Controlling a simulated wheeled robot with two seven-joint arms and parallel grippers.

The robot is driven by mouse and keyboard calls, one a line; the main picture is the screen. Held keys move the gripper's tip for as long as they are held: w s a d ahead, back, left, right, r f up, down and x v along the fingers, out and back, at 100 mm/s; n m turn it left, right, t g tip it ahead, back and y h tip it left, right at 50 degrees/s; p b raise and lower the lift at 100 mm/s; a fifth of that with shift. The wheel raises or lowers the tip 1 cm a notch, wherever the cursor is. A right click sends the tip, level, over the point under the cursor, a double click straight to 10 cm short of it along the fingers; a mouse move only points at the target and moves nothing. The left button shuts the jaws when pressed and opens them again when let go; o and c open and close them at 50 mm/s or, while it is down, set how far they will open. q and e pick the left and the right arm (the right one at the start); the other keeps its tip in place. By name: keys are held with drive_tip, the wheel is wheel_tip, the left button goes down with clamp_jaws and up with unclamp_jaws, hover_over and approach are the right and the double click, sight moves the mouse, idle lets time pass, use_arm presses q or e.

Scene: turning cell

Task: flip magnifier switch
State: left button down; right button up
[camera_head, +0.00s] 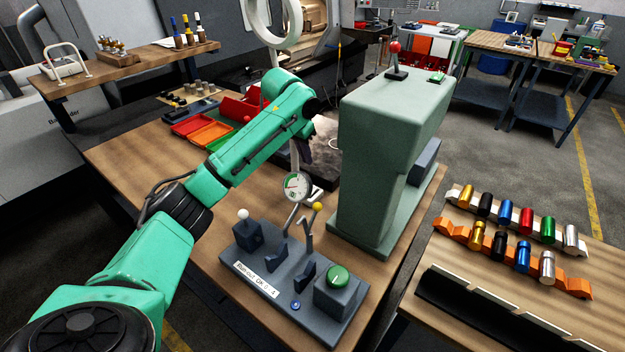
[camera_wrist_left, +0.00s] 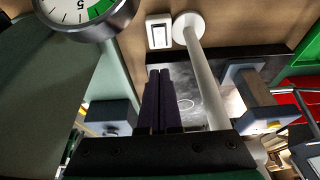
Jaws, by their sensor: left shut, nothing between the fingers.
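The magnifier switch (camera_wrist_left: 158,32) is a small white plate with a rocker, on the wooden bench top in the left wrist view. It sits beside the round white base (camera_wrist_left: 188,27) of a pale post. The magnifier's white ring (camera_head: 251,22) stands at the top of the head view. My left gripper (camera_head: 305,154) points down over the bench, behind the dial gauge. Its dark fingers (camera_wrist_left: 163,100) are shut and empty. In the left wrist view they lie below the switch, with a visible gap. I cannot tell their height. My right gripper is not in view.
A dial gauge (camera_head: 296,186) stands close to the gripper; it also fills a corner of the wrist view (camera_wrist_left: 85,12). A green press-like housing (camera_head: 385,130) stands to the right. A control panel (camera_head: 262,285) with levers and a green knob lies in front.

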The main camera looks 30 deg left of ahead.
sight(315, 186)
use_arm(q)
drive_tip(key=p+x, duration=0.1)
drive_tip(key=x, duration=0.2)
drive_tip(key=p+x, duration=0.1)
drive_tip(key=x, duration=0.2)
drive_tip(key=p+x, duration=0.1)
drive_tip(key=x, duration=0.3)
drive_tip(key=shift+s+f, duration=0.15)
drive_tip(key=shift+s, duration=0.15)
drive_tip(key=shift+f, duration=0.55)
drive_tip(key=shift+w+f, duration=0.15)
drive_tip(key=shift+f, duration=0.05)
drive_tip(key=shift+s+p, duration=0.25)
drive_tip(key=shift+p, duration=0.4)
drive_tip(key=shift+s+a+p, duration=0.15)
drive_tip(key=shift+s+p, duration=0.4)
drive_tip(key=shift+p, duration=0.25)
